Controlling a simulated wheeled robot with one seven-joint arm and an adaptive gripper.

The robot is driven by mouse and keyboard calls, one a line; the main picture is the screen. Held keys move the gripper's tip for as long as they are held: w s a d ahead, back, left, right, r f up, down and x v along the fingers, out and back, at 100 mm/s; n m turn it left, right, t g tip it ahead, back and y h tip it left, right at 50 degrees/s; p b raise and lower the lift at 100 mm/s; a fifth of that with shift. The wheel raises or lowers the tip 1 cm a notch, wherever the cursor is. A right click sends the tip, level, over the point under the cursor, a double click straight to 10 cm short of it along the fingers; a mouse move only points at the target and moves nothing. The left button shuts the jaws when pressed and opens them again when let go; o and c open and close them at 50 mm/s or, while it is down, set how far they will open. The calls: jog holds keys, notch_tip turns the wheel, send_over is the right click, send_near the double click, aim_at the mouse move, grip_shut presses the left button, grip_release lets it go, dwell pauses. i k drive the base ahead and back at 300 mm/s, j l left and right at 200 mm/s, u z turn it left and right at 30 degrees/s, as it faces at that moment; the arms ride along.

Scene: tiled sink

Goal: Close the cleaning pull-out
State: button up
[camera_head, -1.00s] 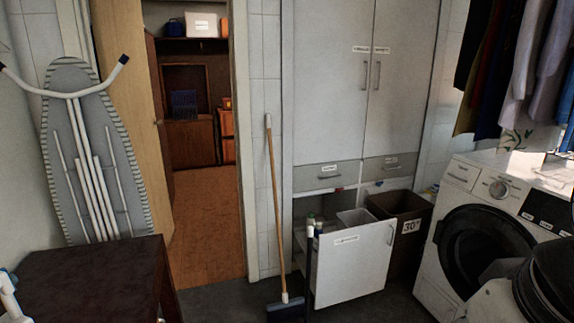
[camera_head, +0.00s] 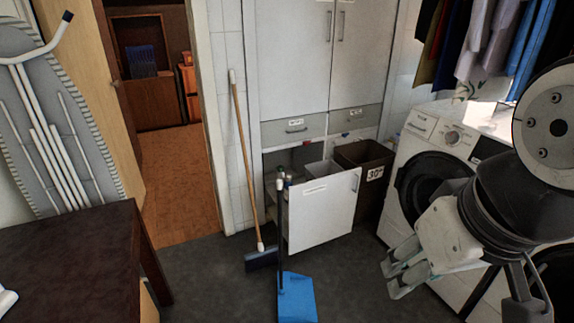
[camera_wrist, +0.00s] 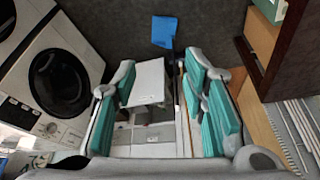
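The cleaning pull-out (camera_head: 322,213) stands open at the base of the white cabinet, its white front panel well out from the cabinet face. A bottle top and a grey container show behind the panel. In the wrist view, which is turned upside down, the white panel (camera_wrist: 150,82) lies between the fingers in the picture. My gripper (camera_head: 394,275) is at the right in the head view, in front of the washing machine and apart from the pull-out. Its teal-padded fingers (camera_wrist: 162,78) are spread open with nothing between them.
A broom (camera_head: 246,160) leans on the wall left of the pull-out. A blue dustpan (camera_head: 298,298) with an upright handle stands before its left edge. A brown bin (camera_head: 364,160) and washing machine (camera_head: 425,150) are on the right. A dark table (camera_head: 70,250) is at left.

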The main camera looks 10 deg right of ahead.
aim_at(321, 210)
jog(key=i+j, duration=0.15)
jog(key=i, duration=0.25)
jog(key=i+j, duration=0.2)
jog(key=i, duration=0.2)
jog(key=i+j, duration=0.15)
jog(key=i, duration=0.25)
jog(key=i+j, duration=0.15)
jog(key=i, duration=0.3)
jog(key=z, duration=0.05)
